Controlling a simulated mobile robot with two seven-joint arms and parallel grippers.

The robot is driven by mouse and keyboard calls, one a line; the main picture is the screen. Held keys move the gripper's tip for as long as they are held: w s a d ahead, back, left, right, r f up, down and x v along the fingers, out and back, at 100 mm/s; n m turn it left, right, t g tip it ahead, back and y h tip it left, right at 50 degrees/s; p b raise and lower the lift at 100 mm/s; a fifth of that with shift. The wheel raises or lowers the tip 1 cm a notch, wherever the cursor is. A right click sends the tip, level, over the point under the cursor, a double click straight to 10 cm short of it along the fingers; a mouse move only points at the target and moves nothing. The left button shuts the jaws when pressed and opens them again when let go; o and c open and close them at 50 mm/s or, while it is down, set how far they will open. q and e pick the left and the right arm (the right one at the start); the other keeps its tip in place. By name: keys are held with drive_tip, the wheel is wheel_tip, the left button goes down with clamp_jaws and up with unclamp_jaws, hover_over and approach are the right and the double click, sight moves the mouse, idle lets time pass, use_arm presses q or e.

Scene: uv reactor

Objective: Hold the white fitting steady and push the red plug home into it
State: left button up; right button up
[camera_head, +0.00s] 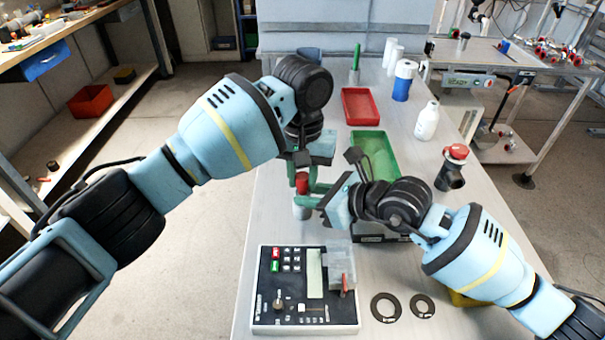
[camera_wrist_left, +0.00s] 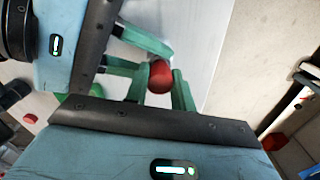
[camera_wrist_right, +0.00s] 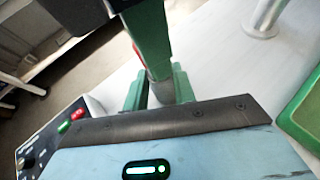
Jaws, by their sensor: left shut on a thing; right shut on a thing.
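The red plug (camera_head: 302,184) is directly above the white fitting (camera_head: 302,211), which is upright over the pale bench. My left gripper (camera_head: 302,176) is shut on the plug from above. The plug's red end shows between green fingers in the left wrist view (camera_wrist_left: 160,77). My right gripper (camera_head: 305,200) comes from the right and is shut on the fitting. In the right wrist view the fitting (camera_wrist_right: 160,92) shows as a pale grey cylinder, partly covered by green fingers. Fingers hide the joint between plug and fitting, so I cannot tell how deep the plug sits.
A control box (camera_head: 270,314) stands at the front, with two black rings (camera_head: 386,307) to its right. A green tray (camera_head: 386,169), red tray (camera_head: 360,106), white bottle (camera_head: 427,122) and red-capped black part (camera_head: 452,170) stand beyond. Bare bench lies between box and fitting.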

use_arm(q)
drive_tip(key=shift+r, duration=0.25)
drive_tip(key=shift+r, duration=0.25)
drive_tip(key=shift+f, duration=0.65)
idle(1.6)
drive_tip(key=shift+r, duration=0.2)
drive_tip(key=shift+r, duration=0.3)
idle(0.4)
idle(1.4)
drive_tip(key=shift+f, duration=0.5)
idle(0.4)
